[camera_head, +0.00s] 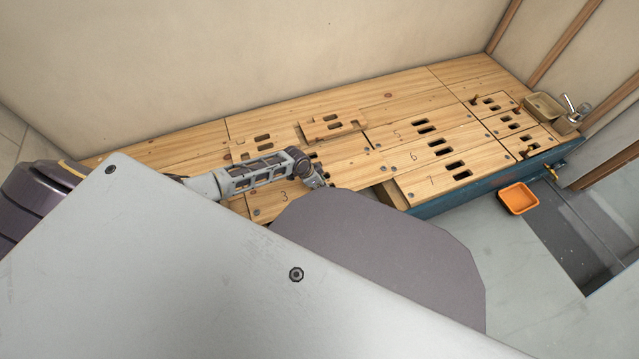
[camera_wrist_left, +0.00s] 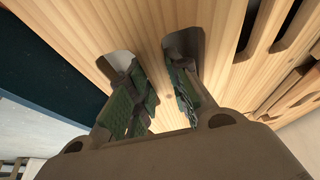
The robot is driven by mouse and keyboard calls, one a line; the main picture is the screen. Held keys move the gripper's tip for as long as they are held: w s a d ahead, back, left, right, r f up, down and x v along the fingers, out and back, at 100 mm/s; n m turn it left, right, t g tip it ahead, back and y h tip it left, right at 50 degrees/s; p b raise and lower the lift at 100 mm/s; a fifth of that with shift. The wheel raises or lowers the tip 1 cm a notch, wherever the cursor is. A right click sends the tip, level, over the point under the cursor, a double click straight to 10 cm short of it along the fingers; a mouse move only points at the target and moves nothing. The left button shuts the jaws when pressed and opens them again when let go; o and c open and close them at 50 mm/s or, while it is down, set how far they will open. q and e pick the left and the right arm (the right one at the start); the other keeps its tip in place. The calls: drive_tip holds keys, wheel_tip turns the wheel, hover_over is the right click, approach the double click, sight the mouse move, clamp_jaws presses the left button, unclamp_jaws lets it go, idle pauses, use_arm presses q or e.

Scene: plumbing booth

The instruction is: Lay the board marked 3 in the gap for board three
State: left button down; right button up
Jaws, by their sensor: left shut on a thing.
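The board marked 3 (camera_head: 283,197) is pale wood and lies at the front left of the wooden deck, roughly in line with the boards around it. My left gripper (camera_head: 319,181) is at its right part. In the left wrist view my left gripper (camera_wrist_left: 160,95) has its fingers in two slots of a wooden board (camera_wrist_left: 148,20), shut on the strip between them. An opening (camera_head: 386,193) shows right of board 3, before board 7. I cannot tell whether board 3 is seated or slightly raised, since my arm and a grey shape hide its front edge. My right gripper is out of view.
Boards marked 5 (camera_head: 396,134), 6 (camera_head: 414,146) and 7 (camera_head: 432,181) lie to the right. A slotted wooden piece (camera_head: 345,128) sits raised behind. An orange tray (camera_head: 517,199) is on the floor at right. The wall is behind.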

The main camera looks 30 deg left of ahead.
use_arm(q)
drive_tip(key=shift+w+r, duration=0.1)
drive_tip(key=shift+f, duration=0.3)
idle(0.6)
drive_tip(key=shift+f+b, duration=0.5)
drive_tip(key=shift+f, duration=0.25)
drive_tip(key=shift+f+b, duration=0.35)
drive_tip(key=shift+f, duration=0.1)
drive_tip(key=shift+f, duration=0.15)
idle(0.4)
idle(0.4)
idle(0.7)
drive_tip(key=shift+f, duration=0.15)
